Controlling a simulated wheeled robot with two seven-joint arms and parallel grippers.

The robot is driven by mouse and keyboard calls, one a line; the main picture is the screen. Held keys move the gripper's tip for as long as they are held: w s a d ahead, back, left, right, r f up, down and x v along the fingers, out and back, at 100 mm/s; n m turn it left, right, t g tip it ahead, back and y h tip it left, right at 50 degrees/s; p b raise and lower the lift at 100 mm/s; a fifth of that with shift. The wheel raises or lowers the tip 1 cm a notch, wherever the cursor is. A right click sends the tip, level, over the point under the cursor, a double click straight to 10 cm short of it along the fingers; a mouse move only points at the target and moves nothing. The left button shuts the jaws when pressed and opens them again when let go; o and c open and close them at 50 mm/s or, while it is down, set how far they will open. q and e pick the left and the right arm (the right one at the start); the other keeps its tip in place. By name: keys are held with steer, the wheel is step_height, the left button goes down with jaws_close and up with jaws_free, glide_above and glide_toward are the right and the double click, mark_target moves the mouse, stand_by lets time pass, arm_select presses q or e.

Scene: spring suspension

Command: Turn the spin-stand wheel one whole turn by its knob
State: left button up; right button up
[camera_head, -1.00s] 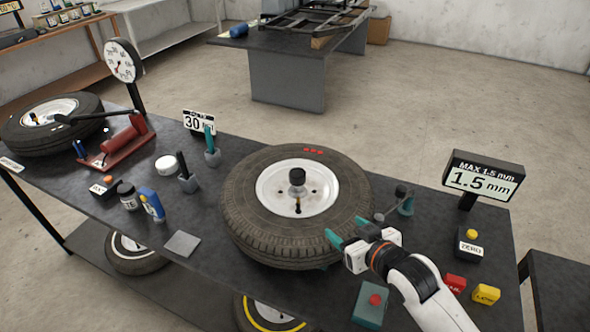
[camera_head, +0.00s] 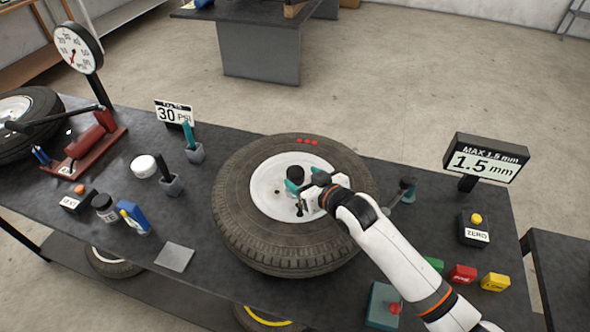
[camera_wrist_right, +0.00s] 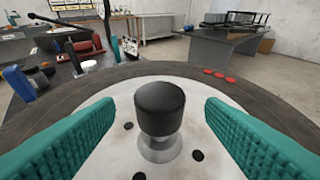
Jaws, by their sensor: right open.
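The spin-stand wheel (camera_head: 240,235), a black tire on a white rim, lies flat on the dark bench. Three red marks (camera_head: 307,141) sit on the tire's far side. My right gripper (camera_head: 298,187) is over the rim at the knob. In the right wrist view its teal fingers are open, one on each side of the knob, with gaps between. The lower part of the rim near the gripper is partly hidden by my arm. My left gripper is not in view.
A display reading 1.5 mm (camera_head: 484,160) and a ZERO button box (camera_head: 474,229) stand to the right. A dial indicator (camera_head: 407,188) sits close to the tire's right side. Colored blocks (camera_head: 462,274) lie near my right arm. Small tools and bottles stand left of the wheel.

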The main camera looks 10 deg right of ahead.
mark_target(300, 176)
steer(key=shift+x, duration=2.35)
steer(key=shift+f, duration=0.1)
steer(key=c, duration=1.3)
steer(key=shift+c, duration=0.3)
